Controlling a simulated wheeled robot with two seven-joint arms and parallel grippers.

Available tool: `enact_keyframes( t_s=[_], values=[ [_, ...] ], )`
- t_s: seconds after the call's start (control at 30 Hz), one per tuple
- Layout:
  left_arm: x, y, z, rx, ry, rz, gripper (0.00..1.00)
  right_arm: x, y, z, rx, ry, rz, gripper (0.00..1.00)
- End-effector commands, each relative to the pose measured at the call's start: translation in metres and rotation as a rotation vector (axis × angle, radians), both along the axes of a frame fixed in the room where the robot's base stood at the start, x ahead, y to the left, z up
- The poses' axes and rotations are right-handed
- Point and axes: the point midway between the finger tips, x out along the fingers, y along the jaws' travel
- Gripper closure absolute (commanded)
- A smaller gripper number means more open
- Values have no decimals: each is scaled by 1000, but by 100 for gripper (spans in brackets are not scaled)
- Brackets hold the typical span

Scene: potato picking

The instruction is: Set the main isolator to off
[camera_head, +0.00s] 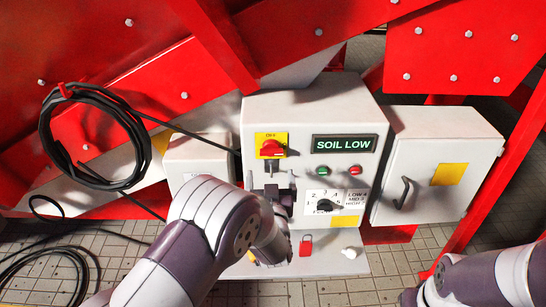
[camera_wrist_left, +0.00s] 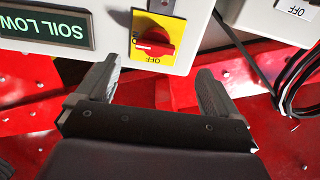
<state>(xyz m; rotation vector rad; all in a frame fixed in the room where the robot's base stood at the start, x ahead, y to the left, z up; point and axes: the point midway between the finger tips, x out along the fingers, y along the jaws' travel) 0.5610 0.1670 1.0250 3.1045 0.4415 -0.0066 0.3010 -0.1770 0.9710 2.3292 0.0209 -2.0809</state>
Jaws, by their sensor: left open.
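The main isolator is a red rotary knob (camera_head: 271,148) on a yellow plate, at the upper left of the grey control box's front. The plate has OFF printed at its top edge in the head view. In the wrist view, which is upside down, the red knob (camera_wrist_left: 153,42) shows beyond the fingertips, its bar lying roughly crosswise to the OFF mark. My left gripper (camera_head: 271,187) is just below the knob in the head view. In the wrist view the left gripper (camera_wrist_left: 154,85) is open and empty, its fingers spread wider than the knob. My right gripper is out of frame.
A SOIL LOW display (camera_head: 343,144), a green button (camera_head: 324,171), a red button (camera_head: 354,171) and a black selector dial (camera_head: 324,204) share the panel. A red padlock (camera_head: 306,245) lies below. A handled cabinet (camera_head: 437,165) stands right; coiled black cable (camera_head: 95,137) hangs left.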

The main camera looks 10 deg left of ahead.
Motion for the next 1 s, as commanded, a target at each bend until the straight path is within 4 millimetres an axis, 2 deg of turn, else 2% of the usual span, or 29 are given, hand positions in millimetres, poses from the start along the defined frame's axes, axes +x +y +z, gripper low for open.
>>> enact_keyframes(
  t_s=[0.2, 0.33, 0.5, 0.77, 0.8, 0.97, 1.0],
  values=[
    [55, 16, 1, -1, 1, 0, 5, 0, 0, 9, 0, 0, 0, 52],
    [77, 22, 1, 0, 1, -1, 5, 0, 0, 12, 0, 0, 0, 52],
    [91, 26, 0, -1, 2, -1, 5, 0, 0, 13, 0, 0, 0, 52],
    [94, 27, 0, -1, 2, -2, 5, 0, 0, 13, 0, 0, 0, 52],
    [93, 26, 0, -1, 2, -2, 9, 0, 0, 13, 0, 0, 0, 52],
    [93, 26, -1, -1, 2, -2, 61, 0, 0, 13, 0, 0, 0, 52],
    [93, 26, -1, -1, 2, -2, 62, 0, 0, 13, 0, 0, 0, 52]
  ],
)
